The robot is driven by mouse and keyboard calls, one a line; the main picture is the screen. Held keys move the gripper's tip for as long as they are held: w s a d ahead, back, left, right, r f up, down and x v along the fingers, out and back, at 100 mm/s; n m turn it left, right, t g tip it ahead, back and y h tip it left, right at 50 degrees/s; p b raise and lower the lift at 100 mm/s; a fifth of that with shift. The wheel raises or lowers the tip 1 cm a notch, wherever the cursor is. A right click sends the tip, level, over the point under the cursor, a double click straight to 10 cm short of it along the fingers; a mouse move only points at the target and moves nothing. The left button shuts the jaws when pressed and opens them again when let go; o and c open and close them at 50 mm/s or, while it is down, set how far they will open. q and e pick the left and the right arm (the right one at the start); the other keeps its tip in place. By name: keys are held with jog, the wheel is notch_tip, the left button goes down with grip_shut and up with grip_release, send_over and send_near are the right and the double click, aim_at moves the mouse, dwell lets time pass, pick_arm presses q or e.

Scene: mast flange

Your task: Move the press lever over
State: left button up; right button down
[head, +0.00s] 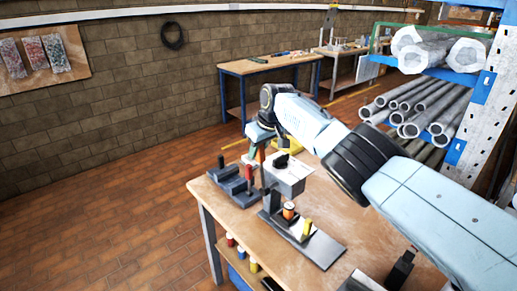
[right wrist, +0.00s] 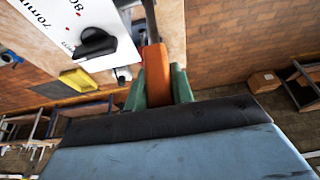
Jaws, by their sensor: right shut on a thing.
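My right gripper (right wrist: 157,88) has green fingers on both sides of an orange lever handle (right wrist: 156,68), which I take for the press lever, and is shut on it. In the head view my right arm reaches in from the right, and the right gripper (head: 257,150) points down behind a white box. The orange handle shows there only as a small patch between the fingers. The lever's lower part and pivot are hidden. My left gripper is not in view.
The white box (head: 288,180) with a black knob (right wrist: 95,44) stands close beside the gripper. Grey blocks (head: 232,185) and a dark plate (head: 318,247) with orange and yellow pieces sit on the wooden table (head: 222,208). A rack of pipes (head: 425,105) is at the right.

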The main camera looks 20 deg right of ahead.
dwell(0.3)
jog(key=c, duration=1.2)
grip_release()
jog(key=shift+w+a+f, duration=0.1)
jog(key=shift+w, duration=0.05)
jog(key=shift+r, duration=0.2)
jog(key=shift+s+r+p, duration=0.25)
jog(key=shift+r+p, duration=0.05)
jog(key=shift+r, duration=0.35)
jog(key=b+v, duration=0.1)
jog(key=v, duration=1)
jog(key=shift+s+d+r, duration=0.2)
jog(key=shift+r, duration=0.1)
